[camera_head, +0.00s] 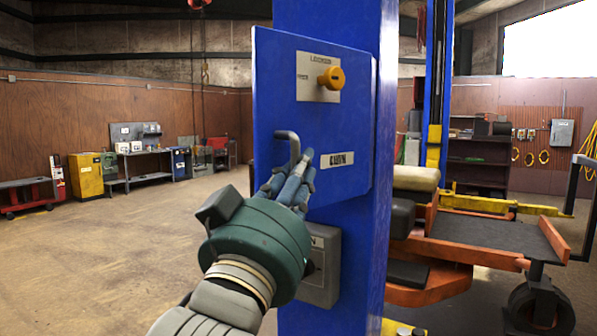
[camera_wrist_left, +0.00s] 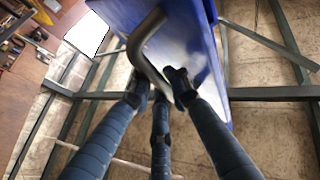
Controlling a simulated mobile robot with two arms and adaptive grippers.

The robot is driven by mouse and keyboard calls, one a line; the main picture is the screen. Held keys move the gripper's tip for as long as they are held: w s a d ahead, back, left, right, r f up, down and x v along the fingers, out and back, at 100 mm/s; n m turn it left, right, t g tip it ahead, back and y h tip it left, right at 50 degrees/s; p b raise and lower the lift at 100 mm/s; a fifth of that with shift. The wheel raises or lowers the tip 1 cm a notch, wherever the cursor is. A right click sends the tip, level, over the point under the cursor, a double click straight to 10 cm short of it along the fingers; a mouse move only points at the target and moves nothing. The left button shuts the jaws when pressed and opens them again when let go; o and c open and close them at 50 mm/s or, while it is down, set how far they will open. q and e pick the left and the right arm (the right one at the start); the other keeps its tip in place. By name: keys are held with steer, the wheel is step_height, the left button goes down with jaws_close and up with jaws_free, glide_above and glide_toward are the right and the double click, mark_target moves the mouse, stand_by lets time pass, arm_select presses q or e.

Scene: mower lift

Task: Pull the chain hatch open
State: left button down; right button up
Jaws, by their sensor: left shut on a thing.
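The chain hatch (camera_head: 336,172) is a blue panel on the front of a blue lift post (camera_head: 355,235), with a label plate (camera_head: 337,159) reading like CHAIN. Its left edge stands out past the post; I cannot tell how far it is swung. A bent grey handle (camera_head: 287,135) sits at its left side. My left gripper (camera_head: 298,172) is shut on the handle's lower part. In the left wrist view the handle (camera_wrist_left: 147,41) runs down between the dark fingertips of my left gripper (camera_wrist_left: 158,84). The fingers partly hide the grip. My right gripper is not in view.
A yellow knob (camera_head: 332,78) on a pale plate is above the handle. A grey box (camera_head: 322,268) is on the post below. An orange mower (camera_head: 430,285) stands at the right. Open floor (camera_head: 110,260) lies to the left.

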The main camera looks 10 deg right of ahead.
arm_select(q)
steer(key=c, duration=1.6)
jaws_free()
steer(key=shift+a, duration=0.1)
steer(key=shift+c, duration=0.2)
steer(key=v, duration=0.7)
steer(key=shift+s, duration=0.25)
steer(key=shift+f, duration=0.1)
